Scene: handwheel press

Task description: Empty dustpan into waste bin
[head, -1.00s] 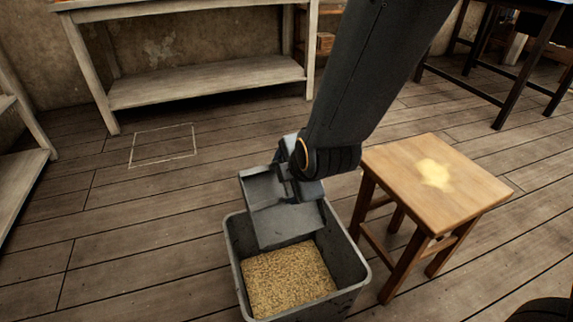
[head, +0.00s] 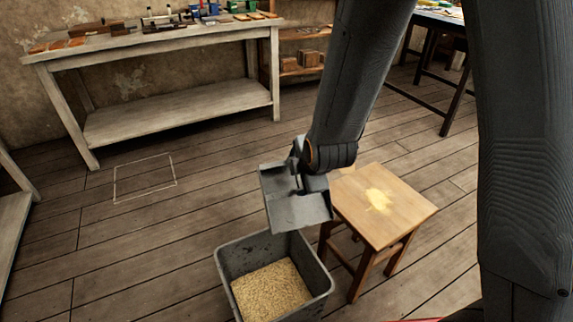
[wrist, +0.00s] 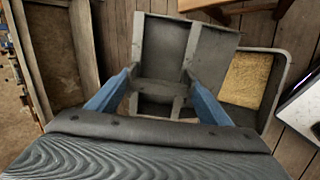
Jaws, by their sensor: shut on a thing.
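My gripper (head: 299,172) is shut on the grey dustpan (head: 298,213); its blue fingers (wrist: 160,84) hold it in the wrist view. The dustpan is above the back rim of the grey waste bin (head: 228,270), beside the stool. Its visible surfaces look bare in the head view, and its tray (wrist: 163,47) looks bare in the wrist view. The bin stands upright on the floor and holds a layer of tan shavings (head: 270,288). The shavings also show in the wrist view (wrist: 246,80), to the right of the dustpan.
A wooden stool (head: 408,208) stands right of the bin, with a pale yellow dusty patch (head: 379,200) on its seat. A workbench (head: 180,119) with tools is at the back. An outlined square (head: 145,178) marks the open floor at left.

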